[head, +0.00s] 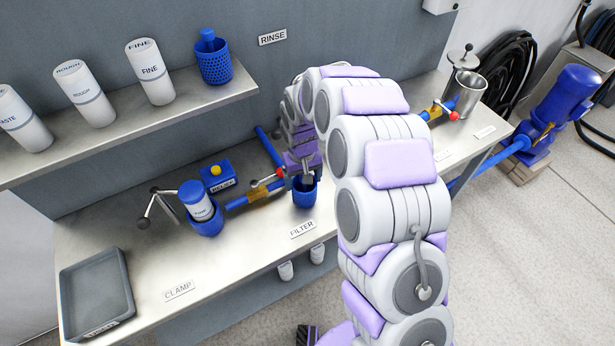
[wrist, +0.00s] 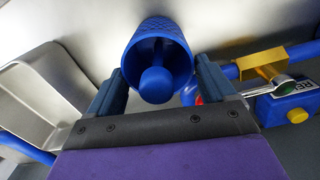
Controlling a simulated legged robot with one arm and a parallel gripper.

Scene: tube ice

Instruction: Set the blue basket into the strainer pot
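My gripper (wrist: 158,65) reaches down at the filter station; its two fingers lie close against opposite sides of a blue basket (wrist: 140,30). The basket has a patterned outer wall, an open mouth towards the camera and a round knob on a post inside. In the head view my gripper (head: 304,176) is over a smooth blue cup (head: 306,200), apparently the strainer pot, behind the FILTER label. How deep the basket sits relative to this pot is hidden. Another blue perforated basket (head: 213,68) with a knob stands on the upper shelf.
A blue pipe with a yellow valve (head: 262,193) runs beside the pot, with the relief box (head: 217,176) behind. A grey tray (head: 122,275) lies at the bench's left end. A steel pot (head: 470,90) stands at the right.

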